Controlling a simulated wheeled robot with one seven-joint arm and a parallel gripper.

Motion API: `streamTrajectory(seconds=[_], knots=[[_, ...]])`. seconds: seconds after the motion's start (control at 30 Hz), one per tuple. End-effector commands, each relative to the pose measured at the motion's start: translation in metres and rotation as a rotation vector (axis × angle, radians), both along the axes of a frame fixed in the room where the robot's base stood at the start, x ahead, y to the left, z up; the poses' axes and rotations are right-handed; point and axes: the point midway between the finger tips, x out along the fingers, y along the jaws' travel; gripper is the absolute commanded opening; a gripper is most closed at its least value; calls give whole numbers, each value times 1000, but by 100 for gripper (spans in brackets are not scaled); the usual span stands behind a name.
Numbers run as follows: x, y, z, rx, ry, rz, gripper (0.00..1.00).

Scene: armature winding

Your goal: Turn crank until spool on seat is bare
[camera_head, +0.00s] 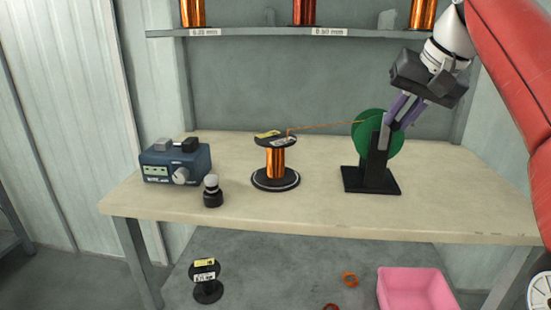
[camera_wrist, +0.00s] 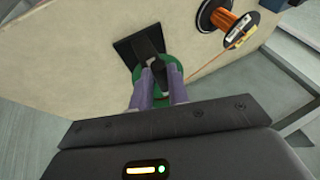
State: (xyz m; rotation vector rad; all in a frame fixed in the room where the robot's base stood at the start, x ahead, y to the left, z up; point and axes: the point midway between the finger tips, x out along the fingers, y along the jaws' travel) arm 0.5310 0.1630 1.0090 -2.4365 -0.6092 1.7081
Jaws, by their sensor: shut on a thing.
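A spool (camera_head: 276,163) with copper wire around its core stands upright on a round black seat (camera_head: 275,181) on the bench. A wire runs from the spool's top to the green wheel (camera_head: 362,128) of the winder, which has a black stand and base (camera_head: 371,182). My gripper (camera_head: 391,119) is at the right side of the green wheel, shut on the crank, which its fingers mostly hide. In the wrist view my gripper's purple fingers (camera_wrist: 158,88) close around a dark handle in front of the green wheel, and the wound spool (camera_wrist: 232,20) shows at the top right.
A blue device (camera_head: 175,162) with a dial and a small black-and-grey object (camera_head: 212,191) stand left of the spool. A shelf (camera_head: 250,33) with copper spools is above. Below the bench are an empty spool (camera_head: 206,281), orange rings (camera_head: 350,279) and a pink bin (camera_head: 415,289).

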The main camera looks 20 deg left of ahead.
Motion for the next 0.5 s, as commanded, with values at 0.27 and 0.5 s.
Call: streamTrajectory(seconds=[0.27,0.5], knots=[[7,-25,-5,1,0,-5,0],[15,-54,-34,0,2,-5,0]])
